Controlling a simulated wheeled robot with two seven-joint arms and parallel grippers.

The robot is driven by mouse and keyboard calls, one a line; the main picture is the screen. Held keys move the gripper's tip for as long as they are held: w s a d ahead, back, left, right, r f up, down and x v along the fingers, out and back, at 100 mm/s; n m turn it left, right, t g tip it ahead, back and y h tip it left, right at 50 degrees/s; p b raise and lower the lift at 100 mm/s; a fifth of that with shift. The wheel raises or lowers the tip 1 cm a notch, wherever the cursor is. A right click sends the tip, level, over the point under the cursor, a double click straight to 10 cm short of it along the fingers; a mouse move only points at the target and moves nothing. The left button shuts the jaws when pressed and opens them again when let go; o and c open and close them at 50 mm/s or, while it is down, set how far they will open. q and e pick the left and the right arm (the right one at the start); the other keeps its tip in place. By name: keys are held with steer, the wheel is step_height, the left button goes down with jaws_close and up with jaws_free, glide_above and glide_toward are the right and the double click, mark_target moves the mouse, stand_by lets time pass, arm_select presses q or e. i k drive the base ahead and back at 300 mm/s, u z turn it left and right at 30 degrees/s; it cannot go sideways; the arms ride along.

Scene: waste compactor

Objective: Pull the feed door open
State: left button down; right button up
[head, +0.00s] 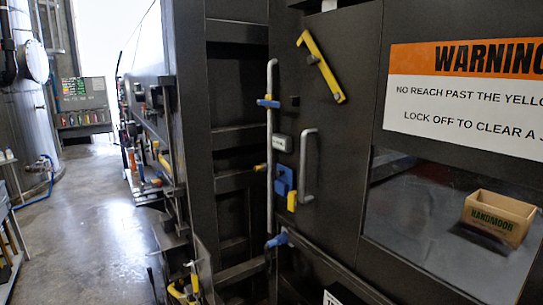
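The feed door appears to be the dark panel (345,140) at centre right in the head view. It looks shut against the frame to its left. A grey vertical pull handle (308,166) stands out from it. A yellow lever (321,66) sits tilted near its top. A tall grey rod (270,140) with blue brackets runs along its left edge. A blue latch block (285,181) and a small yellow piece (292,201) sit left of the handle. Neither of my grippers is in view.
A warning sign (465,95) is on the right. Below it, a glossy dark pane (415,225) shows a cardboard box (499,217); I cannot tell whether it is inside or reflected. Clear grey floor (90,225) lies left. Machinery with pipes (185,285) stands at the lower left-centre.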

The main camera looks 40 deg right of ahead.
mark_target(483, 93)
steer(key=z, duration=0.8)
steer(key=i, duration=1.1)
steer(key=z, duration=1.1)
